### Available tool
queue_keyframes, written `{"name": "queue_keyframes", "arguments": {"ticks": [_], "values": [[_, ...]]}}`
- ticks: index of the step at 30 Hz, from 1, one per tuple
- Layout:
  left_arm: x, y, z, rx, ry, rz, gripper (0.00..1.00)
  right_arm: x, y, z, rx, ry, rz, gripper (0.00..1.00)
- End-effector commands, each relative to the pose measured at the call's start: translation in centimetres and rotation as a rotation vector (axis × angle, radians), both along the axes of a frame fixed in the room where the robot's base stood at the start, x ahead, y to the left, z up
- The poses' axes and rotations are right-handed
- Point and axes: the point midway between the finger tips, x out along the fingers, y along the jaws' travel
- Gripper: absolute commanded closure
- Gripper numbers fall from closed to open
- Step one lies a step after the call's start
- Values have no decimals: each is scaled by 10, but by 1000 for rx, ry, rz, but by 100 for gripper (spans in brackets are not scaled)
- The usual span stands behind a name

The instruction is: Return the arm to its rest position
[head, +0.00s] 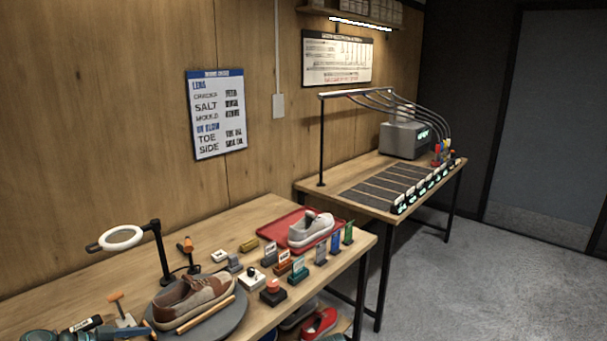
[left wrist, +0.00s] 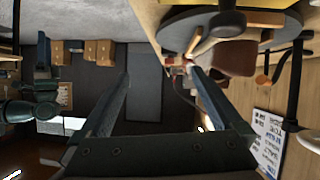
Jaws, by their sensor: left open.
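My left gripper (left wrist: 155,90) is open in the left wrist view, its two fingers wide apart with nothing between them. In the head view a teal part of my arm shows at the bottom left corner. A brown and cream sneaker (head: 187,297) rests on a round dark turntable (head: 236,318) on the near workbench. The turntable also shows at the top of the left wrist view (left wrist: 172,36), apart from the fingers. My right gripper is not seen in either view.
A ring lamp (head: 122,237) on a black post stands behind the turntable. Small labelled blocks and tools crowd the bench to its right. A red tray (head: 268,228) holds a grey-white sneaker (head: 311,228). A second table (head: 330,182) with dark strips stands farther back. Grey floor is open at right.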

Motion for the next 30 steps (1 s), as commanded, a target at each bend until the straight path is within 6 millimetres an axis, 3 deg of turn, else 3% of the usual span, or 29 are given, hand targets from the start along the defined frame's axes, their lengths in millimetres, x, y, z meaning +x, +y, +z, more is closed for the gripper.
{"name": "queue_keyframes", "arguments": {"ticks": [8, 14, 21, 30], "values": [[7, -67, -24, 12, 215, -55, 0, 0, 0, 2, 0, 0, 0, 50], [1, -141, -52, 80, 465, -81, 0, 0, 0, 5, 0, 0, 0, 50], [-28, -230, -83, 280, 766, -27, 0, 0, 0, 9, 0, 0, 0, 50], [-72, -301, -100, 589, 914, 170, 0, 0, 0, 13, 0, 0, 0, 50]]}}
